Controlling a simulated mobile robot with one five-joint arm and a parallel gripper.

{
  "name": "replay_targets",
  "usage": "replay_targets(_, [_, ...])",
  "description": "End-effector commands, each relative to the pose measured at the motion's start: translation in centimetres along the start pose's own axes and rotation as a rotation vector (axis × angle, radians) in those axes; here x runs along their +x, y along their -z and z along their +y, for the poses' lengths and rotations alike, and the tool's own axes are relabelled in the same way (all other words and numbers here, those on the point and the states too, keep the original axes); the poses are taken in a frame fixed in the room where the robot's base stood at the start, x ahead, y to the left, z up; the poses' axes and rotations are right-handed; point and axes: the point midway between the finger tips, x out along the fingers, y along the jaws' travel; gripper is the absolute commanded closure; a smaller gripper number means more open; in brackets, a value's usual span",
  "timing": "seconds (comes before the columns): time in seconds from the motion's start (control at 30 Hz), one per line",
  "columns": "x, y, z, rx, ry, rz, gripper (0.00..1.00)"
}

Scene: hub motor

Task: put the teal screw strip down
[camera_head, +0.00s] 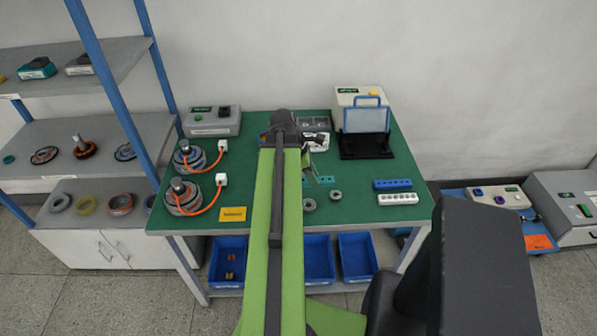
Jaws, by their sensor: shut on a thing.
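My green arm reaches over the green workbench (345,212). The strip's left part is partly hidden by the gripper and arm. The strip is low over the bench top; I cannot tell whether it touches.
Small grey rings (336,196) lie just right of and below the strip. A blue strip (393,184) and a white strip (398,199) lie further right. Two hub motors (184,197) with orange cables stand left. A black stand (366,146) is behind. Bare bench lies between.

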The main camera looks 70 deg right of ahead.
Motion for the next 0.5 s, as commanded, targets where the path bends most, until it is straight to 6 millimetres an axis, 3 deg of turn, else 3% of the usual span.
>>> replay_targets(0.03, [-0.8, -1.4, -0.8, 0.002, 0.001, 0.0, 1.0])
replay_targets(0.2, [-1.1, -3.7, -1.8, 0.001, 0.002, 0.0, 1.0])
replay_targets(0.5, [-0.9, -4.4, -2.1, -0.002, 0.002, 0.0, 1.0])
